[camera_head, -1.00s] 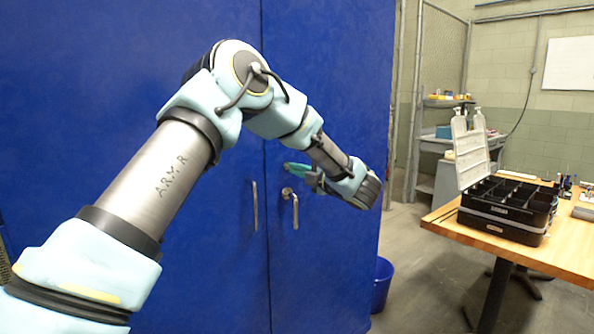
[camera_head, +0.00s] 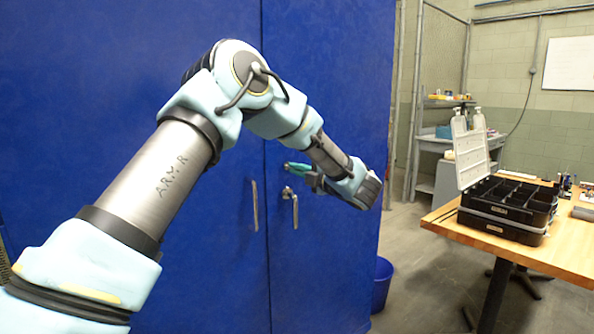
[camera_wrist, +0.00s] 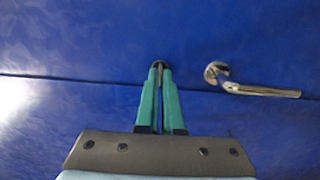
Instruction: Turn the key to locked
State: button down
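The key (camera_wrist: 160,73) shows as a thin silver strip between my fingertips in the wrist view. It meets a dark round lock (camera_wrist: 160,63) on the blue cabinet door. My gripper (camera_wrist: 160,71) has its two green fingers close together, one on each side of the key, and looks shut on it. The key's bow is mostly hidden by the fingers, so its exact angle is hard to tell. In the head view, my gripper (camera_head: 286,166) points at the door just above the handle; the key and lock cannot be made out there.
A silver lever handle (camera_wrist: 262,91) is right of the key in the wrist view; in the head view this handle (camera_head: 295,210) hangs downward. A second handle (camera_head: 254,205) is on the left door. A blue bin (camera_head: 382,285) and a workbench (camera_head: 440,219) with a black organizer (camera_head: 505,225) stand right.

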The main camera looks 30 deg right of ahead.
jog(key=shift+m, duration=0.4)
jog(key=shift+m+p, duration=1.95)
jog(key=shift+m, duration=6.55)
jog(key=shift+f, duration=0.1)
jog(key=c, duration=1.1)
grip_release()
jog(key=shift+o, duration=0.2)
jog(key=shift+s, duration=0.1)
